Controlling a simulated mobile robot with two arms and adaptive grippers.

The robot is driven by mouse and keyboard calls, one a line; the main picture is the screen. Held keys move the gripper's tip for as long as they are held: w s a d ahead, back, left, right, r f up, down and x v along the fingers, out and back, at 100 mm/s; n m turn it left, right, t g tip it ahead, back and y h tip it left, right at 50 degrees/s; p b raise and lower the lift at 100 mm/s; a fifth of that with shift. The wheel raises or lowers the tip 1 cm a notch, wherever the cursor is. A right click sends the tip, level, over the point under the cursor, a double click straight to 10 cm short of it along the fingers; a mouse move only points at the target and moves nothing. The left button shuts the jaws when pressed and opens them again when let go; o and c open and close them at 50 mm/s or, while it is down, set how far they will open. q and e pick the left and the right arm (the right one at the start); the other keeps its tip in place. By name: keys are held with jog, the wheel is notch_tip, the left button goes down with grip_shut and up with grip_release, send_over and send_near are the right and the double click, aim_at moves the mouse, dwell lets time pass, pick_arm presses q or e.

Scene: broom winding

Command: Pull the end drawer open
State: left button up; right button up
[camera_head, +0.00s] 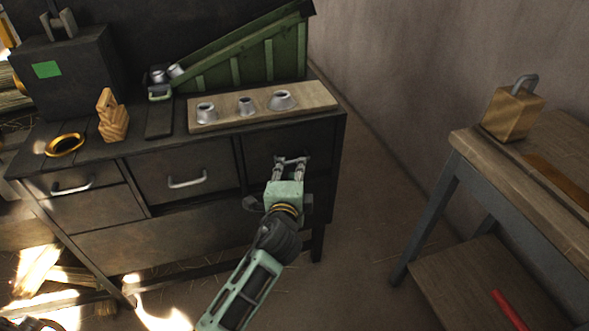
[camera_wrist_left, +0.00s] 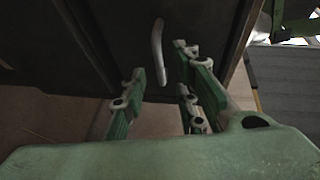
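The end drawer (camera_head: 322,143) is the rightmost of three drawers in the dark workbench, and its dark front looks shut. My left gripper (camera_head: 291,162) is in front of it, fingers pointing at its handle. In the left wrist view, the pale curved bar handle (camera_wrist_left: 157,45) lies ahead and between the spread fingers of the gripper (camera_wrist_left: 160,75). The fingers are open, and I see no grip on the handle. In the head view the fingertips overlap the handle and partly hide it. My right gripper is not in view.
The middle drawer (camera_head: 186,172) and left drawer (camera_head: 90,198) appear shut. A wooden board (camera_head: 222,119) with metal cups and a green sloped bin (camera_head: 240,62) are on top. A wooden table (camera_head: 530,165) stands right; bare floor (camera_head: 370,200) lies between.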

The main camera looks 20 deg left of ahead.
aim_at(294, 165)
pick_arm(q)
jog(key=shift+b+x, duration=0.3)
jog(key=shift+x, duration=1.75)
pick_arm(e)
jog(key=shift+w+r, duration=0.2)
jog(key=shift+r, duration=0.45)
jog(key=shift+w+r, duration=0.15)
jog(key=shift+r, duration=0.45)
pick_arm(q)
jog(key=shift+d, duration=0.1)
jog(key=shift+c, duration=0.5)
grip_shut()
jog(key=shift+f, duration=0.1)
